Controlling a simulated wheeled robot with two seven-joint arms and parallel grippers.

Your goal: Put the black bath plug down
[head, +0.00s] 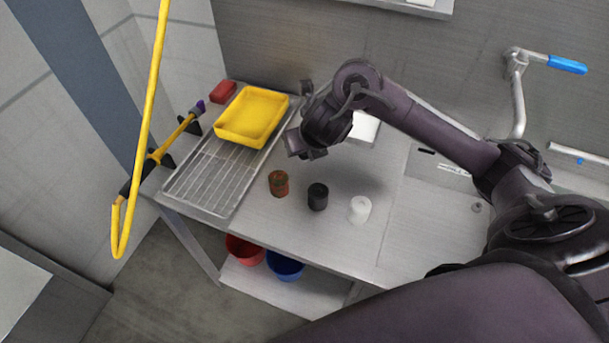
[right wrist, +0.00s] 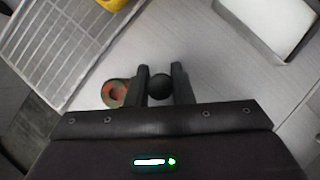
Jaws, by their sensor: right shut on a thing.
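My right gripper (head: 304,152) hangs over the steel counter beside the drying rack. In the right wrist view its two fingers (right wrist: 160,84) are shut on a round black thing, the black bath plug (right wrist: 159,88). The head view does not show the plug clearly at the gripper. Below on the counter stand a rust-brown cylinder (head: 279,183), a black cylinder (head: 317,196) and a white cylinder (head: 360,209) in a row. The rust-brown one also shows just left of the fingers in the right wrist view (right wrist: 114,93). My left gripper is out of view.
The wire rack (head: 203,180) holds a yellow tray (head: 225,132); a red block (head: 222,91) lies behind it. A white box (head: 364,129) stands behind my arm. A yellow pole (head: 148,110) rises at left. Red and blue buckets (head: 285,268) sit below. Counter right of the cylinders is clear.

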